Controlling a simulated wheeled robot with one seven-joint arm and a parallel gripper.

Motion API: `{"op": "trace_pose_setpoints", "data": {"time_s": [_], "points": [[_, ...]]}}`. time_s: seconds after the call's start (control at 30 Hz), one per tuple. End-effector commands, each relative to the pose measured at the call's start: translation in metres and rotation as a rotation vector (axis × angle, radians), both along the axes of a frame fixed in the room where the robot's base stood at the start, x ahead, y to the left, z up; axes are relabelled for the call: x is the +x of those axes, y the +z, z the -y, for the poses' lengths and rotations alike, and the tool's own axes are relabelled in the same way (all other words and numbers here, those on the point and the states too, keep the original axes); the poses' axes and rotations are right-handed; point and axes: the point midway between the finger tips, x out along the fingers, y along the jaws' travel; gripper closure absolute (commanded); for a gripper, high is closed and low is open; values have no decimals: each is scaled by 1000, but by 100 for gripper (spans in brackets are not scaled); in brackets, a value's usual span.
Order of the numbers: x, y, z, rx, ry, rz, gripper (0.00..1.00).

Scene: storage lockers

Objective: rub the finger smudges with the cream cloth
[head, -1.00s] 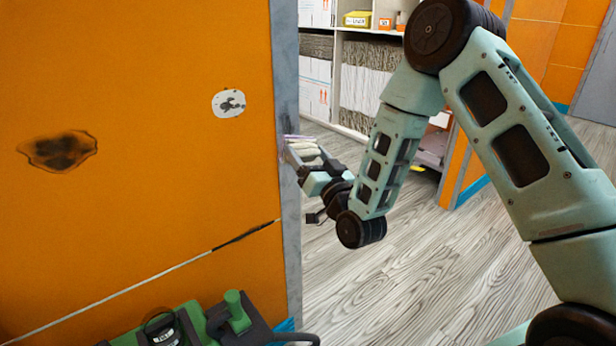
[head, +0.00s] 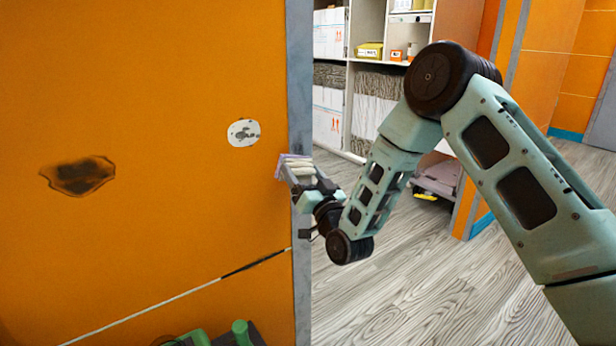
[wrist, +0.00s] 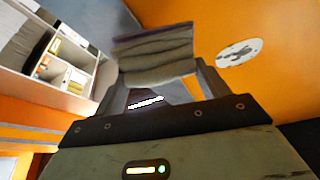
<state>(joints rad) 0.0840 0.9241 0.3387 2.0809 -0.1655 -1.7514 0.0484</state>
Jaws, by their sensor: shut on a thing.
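The cream cloth (head: 297,169) is a folded pad with a purple edge. My gripper (head: 303,184) is shut on it and holds it at the right edge of the orange panel (head: 200,60). The cloth also shows between the fingers in the wrist view (wrist: 158,58). A whitish oval patch with grey finger-like smudges (head: 243,132) is on the panel, left of and above the cloth, with a gap between. The patch shows at the right in the wrist view (wrist: 239,53). I cannot tell whether the cloth touches the panel.
A dark brown-edged stain (head: 78,175) is farther left on the panel. A pale line, partly blackened (head: 190,291), slants across below. A grey edge strip (head: 302,80) borders the panel. Shelves with boxes (head: 370,50) stand behind; open wooden floor lies right.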

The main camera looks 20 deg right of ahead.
Motion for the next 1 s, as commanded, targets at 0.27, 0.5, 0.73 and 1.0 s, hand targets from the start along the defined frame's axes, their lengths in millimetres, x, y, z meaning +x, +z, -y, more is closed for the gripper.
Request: {"op": "trace_pose_setpoints", "data": {"time_s": [0.27,0.5,0.73,1.0], "points": [[0,0,0,0,0,0,51],[1,0,0,0,0,0,51],[3,-1,-1,0,0,1,51],[8,0,-3,0,0,1,51]]}}
